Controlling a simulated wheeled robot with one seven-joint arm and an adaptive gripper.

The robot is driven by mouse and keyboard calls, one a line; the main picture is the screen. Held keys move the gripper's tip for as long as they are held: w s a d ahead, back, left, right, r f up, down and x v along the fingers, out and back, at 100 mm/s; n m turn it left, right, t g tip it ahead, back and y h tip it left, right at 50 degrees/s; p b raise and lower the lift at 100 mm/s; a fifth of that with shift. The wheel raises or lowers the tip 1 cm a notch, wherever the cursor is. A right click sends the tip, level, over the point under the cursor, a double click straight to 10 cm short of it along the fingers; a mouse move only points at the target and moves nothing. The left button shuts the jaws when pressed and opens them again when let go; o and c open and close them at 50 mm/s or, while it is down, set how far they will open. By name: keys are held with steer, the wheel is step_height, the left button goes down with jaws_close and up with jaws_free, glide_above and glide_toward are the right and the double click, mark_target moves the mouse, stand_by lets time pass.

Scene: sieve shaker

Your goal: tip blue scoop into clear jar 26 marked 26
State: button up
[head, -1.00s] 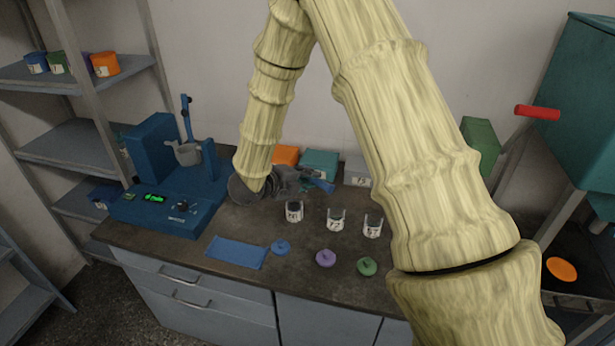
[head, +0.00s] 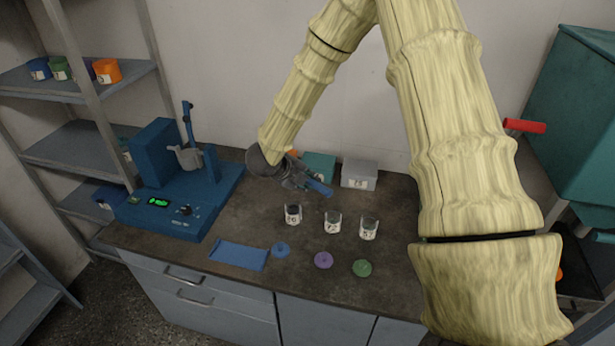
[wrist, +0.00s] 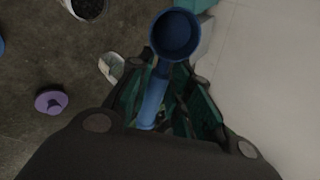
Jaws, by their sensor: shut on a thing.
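The blue scoop (head: 319,188) is held above the bench behind the row of clear jars. In the wrist view its round bowl (wrist: 176,36) points away from my gripper, and its handle runs back between the fingers. The bowl's inside is dark, so its contents cannot be told. My gripper (head: 305,181) is shut on the handle. Clear jar 26 (head: 293,215) appears to be the leftmost of three open jars, though its label is small. It stands upright, in front of and apart from the scoop. The wrist view shows two jars, partly cut off or hidden.
Two other clear jars, the middle one (head: 332,222) and the right one (head: 369,228), stand beside it. Blue, purple (head: 323,260) and green lids and a blue mat (head: 238,255) lie in front. The blue shaker (head: 180,190) is left; a grey box (head: 358,174) stands behind.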

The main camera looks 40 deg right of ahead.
stand_by(0.3)
steer(key=shift+r+y+p, duration=0.3)
steer(key=shift+y+p, duration=0.1)
steer(key=shift+p, duration=0.5)
steer(key=y+p, duration=0.1)
steer(key=p, duration=0.2)
steer(key=y+p, duration=0.1)
steer(key=p, duration=0.1)
steer(key=shift+d+r+g+y, duration=0.25)
steer(key=shift+g+y, duration=0.05)
steer(key=shift+y+p, duration=0.3)
steer(key=shift+p, duration=0.5)
steer(key=shift+f, duration=0.15)
steer(key=shift+y+p, duration=0.3)
steer(key=shift+p, duration=0.05)
